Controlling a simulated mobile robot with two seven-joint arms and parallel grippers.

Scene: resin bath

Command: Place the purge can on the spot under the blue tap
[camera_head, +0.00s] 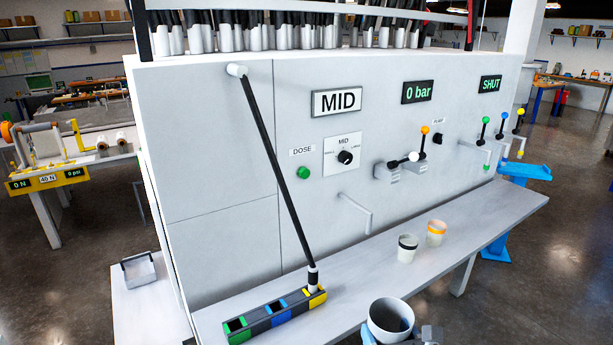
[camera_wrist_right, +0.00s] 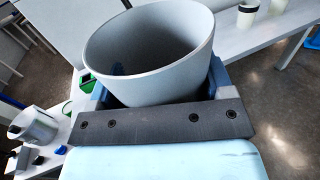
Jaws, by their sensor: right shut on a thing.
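The purge can, a pale grey open-topped can (camera_head: 390,319), is at the bottom of the head view, in front of the bench. It fills the upper middle of the right wrist view (camera_wrist_right: 150,55), upright or nearly so, and looks empty. My right gripper (camera_head: 400,337) is shut on its lower part. The blue tap's lever (camera_head: 501,127) is on the panel at far right, between a green lever (camera_head: 484,128) and a yellow one (camera_head: 519,122). The can is well to the left of the taps and nearer me. I cannot make out the spot under the blue tap. My left gripper is not in view.
Two cups, one black-banded (camera_head: 407,248) and one orange-banded (camera_head: 436,233), stand on the grey bench (camera_head: 350,268). A block with green, blue and yellow slots (camera_head: 276,313) holds a leaning black rod (camera_head: 280,180). A spout (camera_head: 366,212) juts out. The bench's right part looks clear.

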